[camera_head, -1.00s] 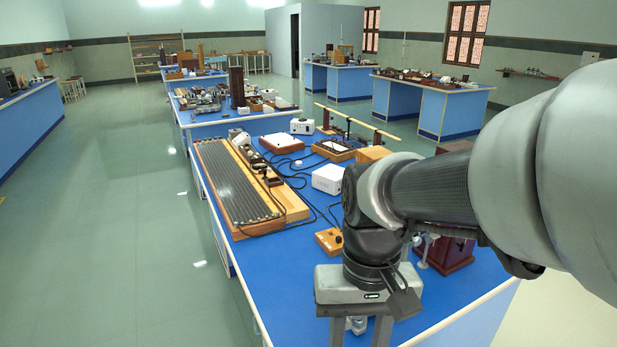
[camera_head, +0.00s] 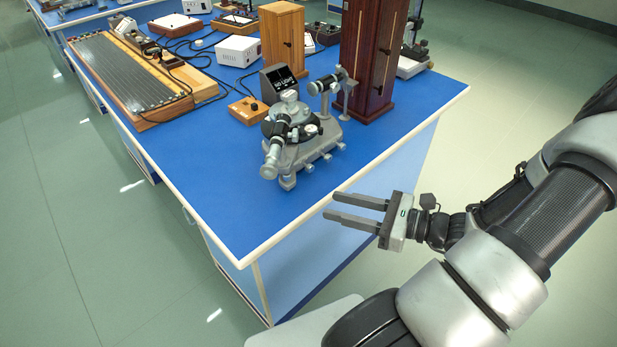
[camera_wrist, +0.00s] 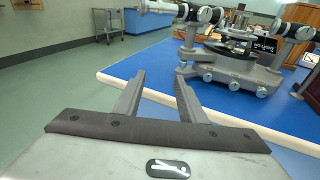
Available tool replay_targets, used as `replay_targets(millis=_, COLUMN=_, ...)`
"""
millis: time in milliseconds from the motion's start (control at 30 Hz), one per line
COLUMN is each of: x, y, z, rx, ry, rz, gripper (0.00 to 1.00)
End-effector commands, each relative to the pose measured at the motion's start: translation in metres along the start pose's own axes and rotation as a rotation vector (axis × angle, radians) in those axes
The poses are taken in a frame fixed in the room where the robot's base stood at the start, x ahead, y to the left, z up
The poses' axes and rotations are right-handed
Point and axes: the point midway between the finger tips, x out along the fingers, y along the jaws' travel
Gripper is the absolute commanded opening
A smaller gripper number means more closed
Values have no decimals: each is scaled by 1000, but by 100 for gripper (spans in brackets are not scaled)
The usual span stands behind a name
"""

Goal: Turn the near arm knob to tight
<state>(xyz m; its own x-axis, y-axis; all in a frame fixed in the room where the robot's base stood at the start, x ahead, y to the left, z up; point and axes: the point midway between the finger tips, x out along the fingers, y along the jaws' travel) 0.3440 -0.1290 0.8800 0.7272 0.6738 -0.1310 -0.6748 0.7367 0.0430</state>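A grey spectrometer (camera_head: 292,135) stands upright near the front corner of the blue bench (camera_head: 210,195). It has a round central table, a telescope arm (camera_head: 274,155) towards the near left and another tube arm (camera_head: 328,84) at the back right. Small knobs (camera_head: 309,168) line its base. The spectrometer also shows in the wrist view (camera_wrist: 232,66), beyond the fingers. I cannot tell which knob is the near arm knob. My gripper (camera_head: 333,205) is open and empty, just off the bench's front edge, apart from the spectrometer. Its two fingers show in the wrist view (camera_wrist: 158,95).
A tall dark wooden cabinet (camera_head: 372,55) stands behind the spectrometer's right side. A black-faced box (camera_head: 279,82) and a small wooden box (camera_head: 248,110) sit behind it. A long ridged board (camera_head: 125,80) lies at the left. The bench's front surface is clear.

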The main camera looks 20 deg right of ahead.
Motion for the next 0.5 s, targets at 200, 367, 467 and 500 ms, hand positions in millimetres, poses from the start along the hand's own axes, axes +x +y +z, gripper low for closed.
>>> replay_targets(millis=200, x=-47, y=-45, z=-44, rx=214, ry=-167, rz=-329, gripper=37)
replay_targets(millis=367, x=-51, y=-54, z=-49, rx=245, ry=-194, rz=-378, gripper=37)
replay_targets(millis=467, x=-40, y=-58, z=-47, rx=245, ry=-194, rz=-376, gripper=37)
replay_targets(millis=500, x=-34, y=-60, z=-46, rx=245, ry=-193, rz=-374, gripper=37)
